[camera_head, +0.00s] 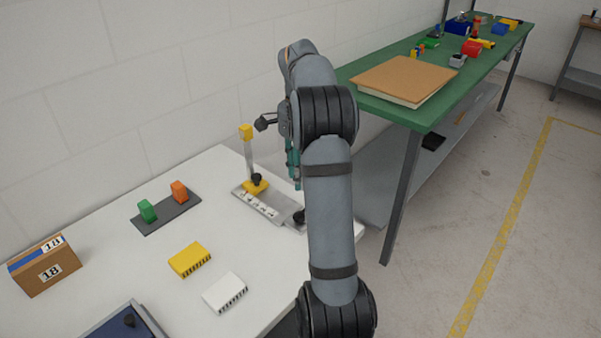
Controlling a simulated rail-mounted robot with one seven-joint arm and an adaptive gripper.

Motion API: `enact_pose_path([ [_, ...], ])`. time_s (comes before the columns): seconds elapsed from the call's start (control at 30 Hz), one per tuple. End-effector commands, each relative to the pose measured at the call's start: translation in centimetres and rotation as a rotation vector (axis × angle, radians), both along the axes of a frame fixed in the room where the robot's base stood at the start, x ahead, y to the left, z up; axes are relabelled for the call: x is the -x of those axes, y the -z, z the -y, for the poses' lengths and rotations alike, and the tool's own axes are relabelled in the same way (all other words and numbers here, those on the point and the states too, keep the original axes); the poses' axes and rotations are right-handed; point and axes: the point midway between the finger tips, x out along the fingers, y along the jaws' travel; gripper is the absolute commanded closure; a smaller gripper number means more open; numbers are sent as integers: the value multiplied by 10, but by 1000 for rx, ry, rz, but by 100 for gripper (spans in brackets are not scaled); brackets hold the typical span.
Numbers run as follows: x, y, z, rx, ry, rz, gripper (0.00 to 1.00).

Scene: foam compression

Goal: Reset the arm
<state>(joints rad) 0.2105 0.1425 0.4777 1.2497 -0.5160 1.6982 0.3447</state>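My arm (330,205) stands upright in the middle of the view, over the right end of the white table. Its upper part bends back toward the wall. My gripper is not clearly visible; the end of the arm is turned away and hidden behind the arm links. A teal part (293,162) shows beside the arm, and I cannot tell whether it belongs to the gripper. A metal fixture (268,207) with a yellow block (255,188) and an upright post with a yellow top (246,131) stands just left of the arm.
The white table (100,225) holds a dark plate (165,214) with green and orange blocks, a yellow block (189,259), a white block (225,292), a cardboard box (45,266) and a blue tray (120,326). A green workbench (425,118) stands right. Floor at right is clear.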

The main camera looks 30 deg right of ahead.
Motion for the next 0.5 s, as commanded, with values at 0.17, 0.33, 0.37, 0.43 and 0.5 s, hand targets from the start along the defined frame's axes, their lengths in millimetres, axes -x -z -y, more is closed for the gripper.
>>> enact_pose_path([
  [0.17,0,0,0,0,0,0,67],
  [0.33,0,0,0,0,0,0,67],
  [0.37,0,1,0,0,0,0,67],
  [0.43,0,3,0,0,0,-1,67],
  [0.5,1,8,1,0,0,-3,67],
])
